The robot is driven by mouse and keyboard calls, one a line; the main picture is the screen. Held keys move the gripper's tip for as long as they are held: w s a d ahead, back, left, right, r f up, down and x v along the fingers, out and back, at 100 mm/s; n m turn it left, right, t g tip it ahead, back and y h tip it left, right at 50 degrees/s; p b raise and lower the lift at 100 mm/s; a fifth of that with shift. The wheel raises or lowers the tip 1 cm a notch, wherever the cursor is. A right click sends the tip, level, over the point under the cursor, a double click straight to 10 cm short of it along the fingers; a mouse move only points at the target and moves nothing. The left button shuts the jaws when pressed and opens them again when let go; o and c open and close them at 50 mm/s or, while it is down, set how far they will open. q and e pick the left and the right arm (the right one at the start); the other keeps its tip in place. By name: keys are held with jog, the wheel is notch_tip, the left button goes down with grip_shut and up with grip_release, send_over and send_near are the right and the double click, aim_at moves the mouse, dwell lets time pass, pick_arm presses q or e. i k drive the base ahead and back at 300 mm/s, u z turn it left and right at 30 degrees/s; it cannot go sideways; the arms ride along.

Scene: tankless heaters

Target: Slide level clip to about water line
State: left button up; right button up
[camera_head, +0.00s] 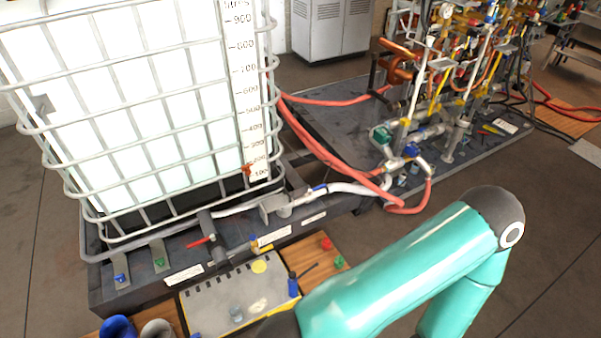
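A small red-orange clip (247,169) sits at the left edge of the white number scale (246,95) on the caged tank (120,110). It is low on the scale, close to the 200 and 100 marks. The tank looks bright white above and dark (205,193) along its bottom. The edge between white and dark lies near the clip's height, but I cannot tell surely whether it is the water line. A teal arm of mine crosses the lower right, in front of the bench. Neither gripper shows in the picture.
Grey cage bars surround the tank. Below it are a valve with a red handle (201,241) and a white pipe (345,188). Red hoses (318,143) run to a pipe rig at right. Floor is clear at lower right.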

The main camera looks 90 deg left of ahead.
aim_at(245, 169)
jog(key=z, duration=0.1)
jog(key=i, duration=1.45)
jog(key=u, duration=2.1)
jog(key=i, duration=0.2)
jog(key=u, duration=2.35)
jog(key=i, duration=1.05)
jog(key=z, duration=0.55)
